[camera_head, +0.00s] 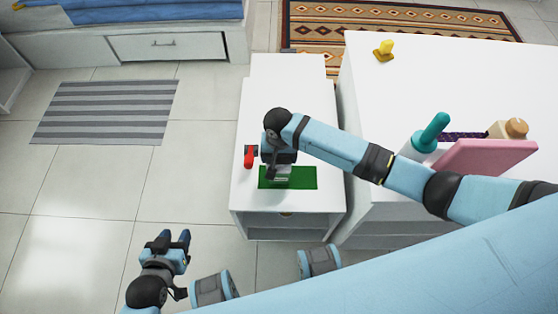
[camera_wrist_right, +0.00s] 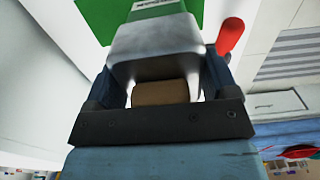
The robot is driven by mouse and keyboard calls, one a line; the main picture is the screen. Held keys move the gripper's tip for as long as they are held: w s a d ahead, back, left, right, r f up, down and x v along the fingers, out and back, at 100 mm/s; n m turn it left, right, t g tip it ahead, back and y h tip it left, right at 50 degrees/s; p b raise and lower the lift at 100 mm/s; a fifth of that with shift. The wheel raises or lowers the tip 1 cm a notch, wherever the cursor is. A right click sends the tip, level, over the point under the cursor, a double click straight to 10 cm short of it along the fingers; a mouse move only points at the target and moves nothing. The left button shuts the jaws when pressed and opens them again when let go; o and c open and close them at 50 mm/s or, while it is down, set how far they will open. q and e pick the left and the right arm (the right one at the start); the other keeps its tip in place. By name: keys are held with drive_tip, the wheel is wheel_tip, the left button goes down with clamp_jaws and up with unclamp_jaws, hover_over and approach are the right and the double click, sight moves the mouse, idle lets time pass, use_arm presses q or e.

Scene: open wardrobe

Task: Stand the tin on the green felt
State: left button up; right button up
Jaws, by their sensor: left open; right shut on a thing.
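The green felt (camera_head: 304,181) lies on the white cabinet top, near its front edge. My right gripper (camera_head: 277,168) is over it, shut on the tin (camera_head: 283,173). In the right wrist view the tin (camera_wrist_right: 157,42) is a pale grey, rounded box with a green and white label, between the two fingers of my right gripper (camera_wrist_right: 160,78). The felt (camera_wrist_right: 92,14) shows beyond it. I cannot tell whether the tin touches the felt. My left gripper (camera_head: 171,240) is open and empty, over the floor left of the cabinet.
A red-handled object (camera_head: 249,156) stands close to the felt's left on the cabinet (camera_head: 290,75). The white counter (camera_head: 440,70) at right holds a yellow object (camera_head: 384,50), a teal-topped bottle (camera_head: 432,132), and a pink box (camera_head: 487,157). A striped mat (camera_head: 107,112) lies on the floor.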

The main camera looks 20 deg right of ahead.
drive_tip(key=shift+f, duration=0.3)
drive_tip(key=o, duration=1.1)
